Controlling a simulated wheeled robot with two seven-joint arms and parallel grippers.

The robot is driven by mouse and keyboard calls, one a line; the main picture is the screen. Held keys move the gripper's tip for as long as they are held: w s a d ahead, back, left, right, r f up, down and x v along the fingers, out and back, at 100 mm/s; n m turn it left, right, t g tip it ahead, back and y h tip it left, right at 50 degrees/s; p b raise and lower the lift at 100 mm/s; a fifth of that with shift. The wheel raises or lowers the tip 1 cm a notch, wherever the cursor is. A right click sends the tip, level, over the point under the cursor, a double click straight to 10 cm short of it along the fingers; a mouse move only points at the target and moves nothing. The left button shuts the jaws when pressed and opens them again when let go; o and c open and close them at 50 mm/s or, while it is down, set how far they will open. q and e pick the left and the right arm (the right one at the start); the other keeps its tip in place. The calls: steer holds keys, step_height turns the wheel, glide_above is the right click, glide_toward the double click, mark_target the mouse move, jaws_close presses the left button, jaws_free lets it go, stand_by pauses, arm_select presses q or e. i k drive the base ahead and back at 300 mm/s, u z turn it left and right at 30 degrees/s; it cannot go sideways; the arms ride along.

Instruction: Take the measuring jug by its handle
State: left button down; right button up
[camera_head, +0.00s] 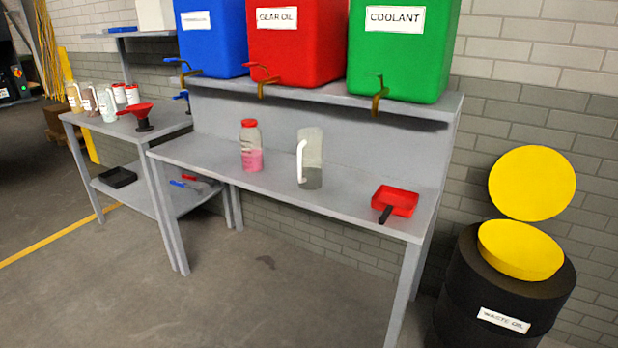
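The measuring jug (312,158) is clear with a little grey at its bottom. Neither of my grippers is in view.
A red-capped bottle with pink liquid (251,148) stands left of the jug. A red tray with a black handle (397,200) lies to the right. Blue, red and green tanks (400,60) with taps stand on the shelf above. A waste oil drum (505,290) stands at right.

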mark_target(310, 140)
steer(key=u, duration=0.55)
steer(key=i, duration=0.75)
steer(key=u, duration=0.35)
